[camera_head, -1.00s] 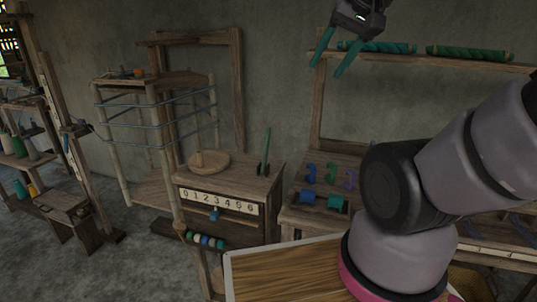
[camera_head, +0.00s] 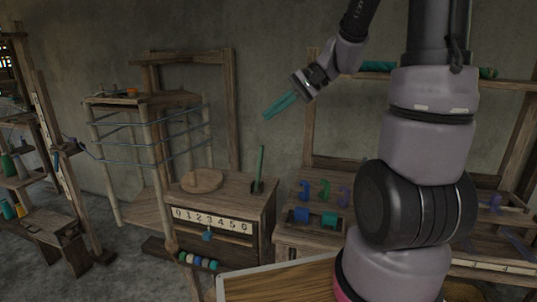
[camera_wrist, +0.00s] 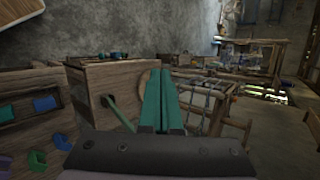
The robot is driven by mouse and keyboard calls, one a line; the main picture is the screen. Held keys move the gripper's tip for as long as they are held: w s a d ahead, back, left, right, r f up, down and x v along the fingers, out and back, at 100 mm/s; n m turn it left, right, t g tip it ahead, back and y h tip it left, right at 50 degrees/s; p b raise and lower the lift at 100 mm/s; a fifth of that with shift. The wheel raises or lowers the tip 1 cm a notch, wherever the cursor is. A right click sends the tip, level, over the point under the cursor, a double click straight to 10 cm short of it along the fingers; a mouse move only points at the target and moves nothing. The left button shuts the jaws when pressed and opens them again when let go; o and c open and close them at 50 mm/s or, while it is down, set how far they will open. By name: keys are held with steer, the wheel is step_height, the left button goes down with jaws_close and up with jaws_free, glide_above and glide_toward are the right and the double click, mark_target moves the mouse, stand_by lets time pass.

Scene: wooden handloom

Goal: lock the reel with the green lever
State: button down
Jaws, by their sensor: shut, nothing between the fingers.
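The green lever (camera_head: 260,168) stands nearly upright from the right part of the top of a wooden cabinet with a number strip. It also shows in the wrist view (camera_wrist: 118,112), just left of my fingers. The reel (camera_head: 150,137), a wooden frame wound with blue-grey yarn, stands left of the cabinet; it also shows in the wrist view (camera_wrist: 200,98). My gripper (camera_head: 266,116) has teal fingers, shut and empty, above the lever and apart from it in the head view. In the wrist view my gripper (camera_wrist: 164,72) points towards the cabinet and reel.
A round wooden disc (camera_head: 202,181) lies on the cabinet top, left of the lever. The number strip (camera_head: 212,221) has a blue pointer below it. Blue and teal blocks (camera_head: 315,217) sit on the bench to the right. A wooden board (camera_head: 280,282) is in front.

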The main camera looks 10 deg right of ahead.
mark_target(259, 168)
steer(key=w+d+f+m+t+y, duration=0.4)
steer(key=w+f, duration=0.6)
steer(key=w, duration=0.3)
steer(key=w+d+f+m+t+h, duration=0.3)
steer(key=w+d+f+t, duration=0.3)
steer(key=d+f, duration=0.3)
step_height(259, 168, down, 3)
steer(key=shift+f+m, duration=0.2)
steer(key=shift+m, duration=0.7)
steer(key=shift+w+a, duration=0.1)
steer(key=x, duration=1)
steer(key=shift+s+a+r, duration=0.3)
steer(key=shift+s, duration=0.25)
steer(key=shift+s+a+r, duration=0.25)
steer(key=shift+s+r, duration=0.05)
steer(key=shift+s, duration=0.2)
steer(key=shift+s+a+r, duration=0.3)
steer(key=shift+s, duration=0.25)
